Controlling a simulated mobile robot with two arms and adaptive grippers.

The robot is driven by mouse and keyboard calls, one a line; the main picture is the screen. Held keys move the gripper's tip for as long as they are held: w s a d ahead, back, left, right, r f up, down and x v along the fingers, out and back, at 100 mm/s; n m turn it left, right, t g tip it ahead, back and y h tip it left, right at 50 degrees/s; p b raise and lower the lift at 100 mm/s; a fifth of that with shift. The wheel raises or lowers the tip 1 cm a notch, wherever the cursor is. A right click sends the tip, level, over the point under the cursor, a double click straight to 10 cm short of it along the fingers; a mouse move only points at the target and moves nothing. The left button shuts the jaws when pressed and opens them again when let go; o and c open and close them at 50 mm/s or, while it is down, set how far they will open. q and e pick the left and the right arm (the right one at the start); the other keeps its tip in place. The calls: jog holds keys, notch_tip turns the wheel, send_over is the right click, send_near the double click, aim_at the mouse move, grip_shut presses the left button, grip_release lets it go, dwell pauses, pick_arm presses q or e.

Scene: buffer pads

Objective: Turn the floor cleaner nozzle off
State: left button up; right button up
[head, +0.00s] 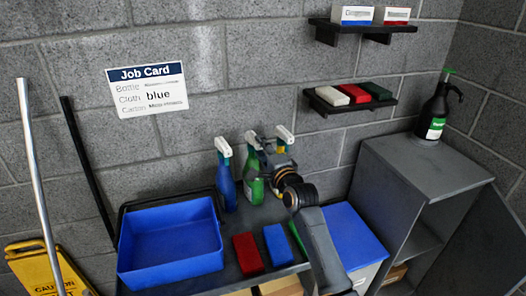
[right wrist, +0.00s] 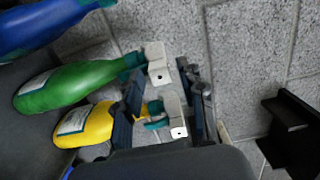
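Three spray bottles stand in a row on the cart: a blue one (head: 226,182), a green one (head: 252,182) and a yellow one (right wrist: 97,124), mostly hidden behind my right arm in the head view. Each has a white spray head; their labels are too small to read, so I cannot tell which is the floor cleaner. My right gripper (head: 276,150) is at the yellow bottle's head. In the right wrist view my right gripper (right wrist: 168,108) has its fingers apart, with the yellow bottle's white nozzle (right wrist: 176,118) between them. My left gripper is out of view.
The cart holds a blue tray (head: 135,272), a red cloth (head: 249,254) and a blue cloth (head: 278,245). A grey cabinet (head: 425,170) with a dark pump bottle (head: 433,112) stands right. Wall shelves (head: 352,104) hang above.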

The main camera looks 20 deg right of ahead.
jog(key=c, duration=0.6)
jog(key=n+p, duration=0.3)
jog(key=n, duration=1.5)
jog(key=shift+n, duration=0.4)
jog(key=o, duration=0.6)
